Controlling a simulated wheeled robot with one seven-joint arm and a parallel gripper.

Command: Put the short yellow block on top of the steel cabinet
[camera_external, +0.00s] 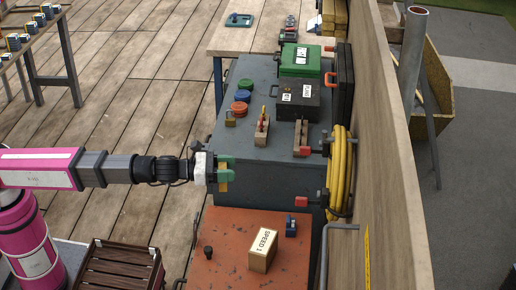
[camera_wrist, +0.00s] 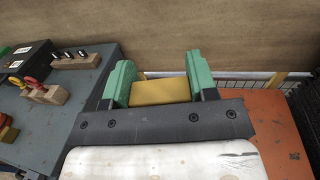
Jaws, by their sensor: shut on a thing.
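My gripper (camera_external: 226,171) has green fingers and is shut on a short yellow block. The yellow block (camera_wrist: 160,92) sits between the two fingers in the wrist view; only a small part of the yellow block (camera_external: 223,187) shows below the fingers in the outside view. The grey steel cabinet (camera_external: 262,150) stands in the middle of the outside view. My gripper is at its near left corner; how high the block is above the top, I cannot tell. In the wrist view the cabinet (camera_wrist: 62,118) is to the left of the gripper.
On the cabinet are a green case (camera_external: 300,60), a black case (camera_external: 292,97), colored round pieces (camera_external: 239,108), a padlock (camera_external: 230,118) and wooden holders (camera_external: 262,131). The cabinet's near top is clear. An orange table (camera_external: 225,250) bears a "SPEED 1" box (camera_external: 263,250). A yellow hose (camera_external: 340,170) hangs right.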

